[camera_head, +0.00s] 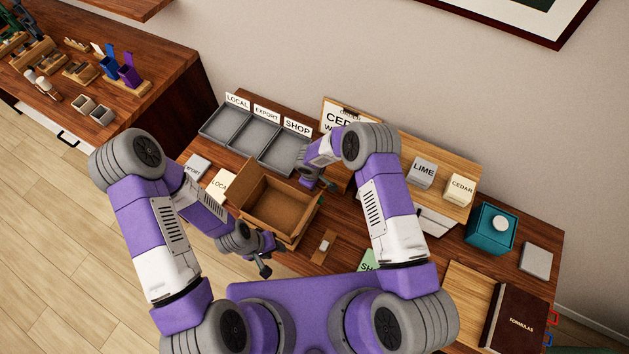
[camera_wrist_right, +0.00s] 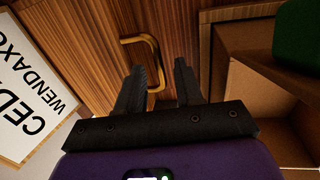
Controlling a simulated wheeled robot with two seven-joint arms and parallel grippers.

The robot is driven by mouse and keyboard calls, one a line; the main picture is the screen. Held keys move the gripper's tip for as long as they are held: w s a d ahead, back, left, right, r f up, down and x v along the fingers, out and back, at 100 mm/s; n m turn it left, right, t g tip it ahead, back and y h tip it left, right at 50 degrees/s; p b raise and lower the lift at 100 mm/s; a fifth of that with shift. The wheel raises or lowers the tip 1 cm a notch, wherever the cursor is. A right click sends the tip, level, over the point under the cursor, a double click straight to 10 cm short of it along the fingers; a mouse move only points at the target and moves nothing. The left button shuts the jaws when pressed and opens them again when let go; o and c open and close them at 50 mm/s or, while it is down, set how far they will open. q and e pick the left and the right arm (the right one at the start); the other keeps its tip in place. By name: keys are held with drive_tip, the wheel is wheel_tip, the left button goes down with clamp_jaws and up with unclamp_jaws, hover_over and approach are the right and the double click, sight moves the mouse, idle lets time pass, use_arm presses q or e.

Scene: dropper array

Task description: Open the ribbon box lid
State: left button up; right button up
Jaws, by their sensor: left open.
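No box in view is labelled as the ribbon box. In the right wrist view, a brown wooden panel (camera_wrist_right: 85,30) carries a brass handle (camera_wrist_right: 139,40). My right gripper (camera_wrist_right: 159,68) is open, its fingers apart on either side of the handle's near part; I cannot tell whether they touch it. In the head view the right gripper (camera_head: 318,181) is between the cedar sign and the open brown box, and the arm hides much of that spot. My left gripper (camera_head: 265,257) is open and empty in front of the open brown box (camera_head: 262,225).
The cedar sign (camera_head: 336,112) stands behind my right gripper. Grey trays (camera_head: 230,125) lie at the back left. A teal box (camera_head: 490,228) with a white round top and a dark book (camera_head: 517,318) are at the right. A small brown piece (camera_head: 325,247) lies on the desk.

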drive_tip(key=shift+c, duration=0.3)
clamp_jaws()
idle(1.1)
